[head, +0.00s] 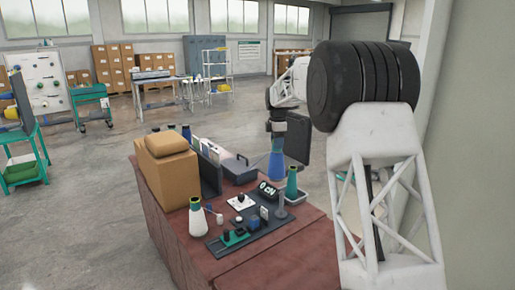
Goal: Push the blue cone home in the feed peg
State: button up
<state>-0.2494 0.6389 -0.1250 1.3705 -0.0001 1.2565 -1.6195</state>
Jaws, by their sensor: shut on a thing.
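The blue cone (277,166) hangs below my gripper (278,142), above the right part of the table. My gripper is shut on its upper end; the fingers are small and hard to make out. A grey upright post (282,207) stands on the right end of a dark board, just below the cone in the picture. It may be the feed peg, but I cannot tell for sure. I cannot tell whether the cone touches or surrounds any peg.
A teal cone (291,184) stands right of the blue cone. A white cone (197,218) with a green top stands at the left.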

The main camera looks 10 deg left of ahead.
jog(key=shift+d+r, duration=0.25)
jog(key=shift+d, duration=0.5)
jog(key=shift+d+r, duration=0.2)
jog(key=shift+d, duration=0.5)
jog(key=shift+f, duration=0.15)
send_over(283, 166)
jog(key=w, duration=0.2)
jog(key=shift+f, duration=2.75)
jog(key=shift+f, duration=0.55)
jog(key=shift+f, duration=2.55)
